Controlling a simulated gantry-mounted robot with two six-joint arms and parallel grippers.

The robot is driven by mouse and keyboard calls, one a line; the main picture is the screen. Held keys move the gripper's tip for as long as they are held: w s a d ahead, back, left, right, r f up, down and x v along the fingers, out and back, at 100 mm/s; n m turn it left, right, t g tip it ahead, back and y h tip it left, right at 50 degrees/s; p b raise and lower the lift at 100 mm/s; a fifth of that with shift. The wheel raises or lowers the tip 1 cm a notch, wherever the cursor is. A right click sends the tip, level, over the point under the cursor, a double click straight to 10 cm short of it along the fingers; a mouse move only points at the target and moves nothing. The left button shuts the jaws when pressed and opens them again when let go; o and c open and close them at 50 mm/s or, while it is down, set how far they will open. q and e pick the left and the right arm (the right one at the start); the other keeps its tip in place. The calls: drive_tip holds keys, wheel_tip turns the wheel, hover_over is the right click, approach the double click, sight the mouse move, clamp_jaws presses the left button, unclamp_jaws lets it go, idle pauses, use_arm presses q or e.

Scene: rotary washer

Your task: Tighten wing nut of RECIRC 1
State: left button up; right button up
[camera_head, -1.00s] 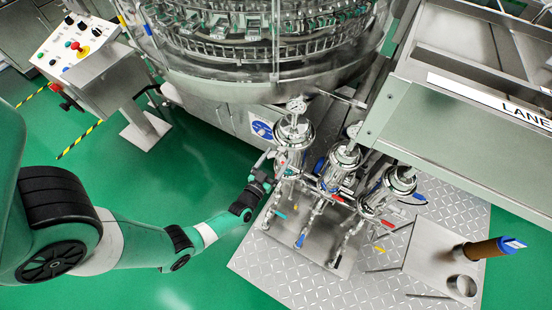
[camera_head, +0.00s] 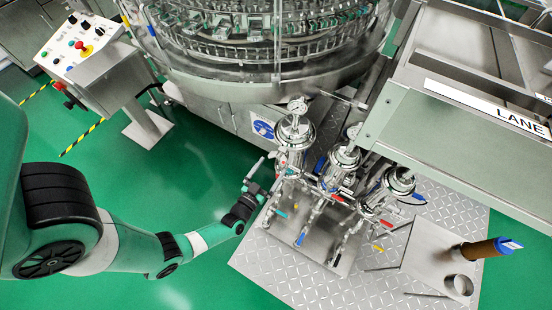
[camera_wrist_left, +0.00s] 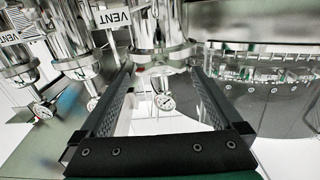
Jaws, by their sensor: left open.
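Three shiny steel filter housings with gauges stand in a row: the left one (camera_head: 294,133), the middle one (camera_head: 344,158) and the right one (camera_head: 398,181). No RECIRC 1 label is readable, and I cannot make out a wing nut. My left gripper (camera_head: 267,172) is open and empty, just left of the left housing and apart from its body. In the left wrist view its two black fingers (camera_wrist_left: 158,85) are spread wide, with a steel housing (camera_wrist_left: 160,35) beyond and a round gauge (camera_wrist_left: 165,102) showing between them. My right gripper is not in view.
Pipes with coloured valve handles (camera_head: 300,239) crowd below the housings on a steel tread plate (camera_head: 285,272). The rotary washer (camera_head: 235,90) stands behind and a lane conveyor (camera_head: 450,140) to the right. Green floor (camera_head: 200,190) is open to the left.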

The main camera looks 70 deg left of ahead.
use_arm(q)
drive_tip(key=p+v, duration=0.1)
drive_tip(key=v, duration=0.5)
drive_tip(key=shift+s+d, duration=0.25)
drive_tip(key=shift+s, duration=0.1)
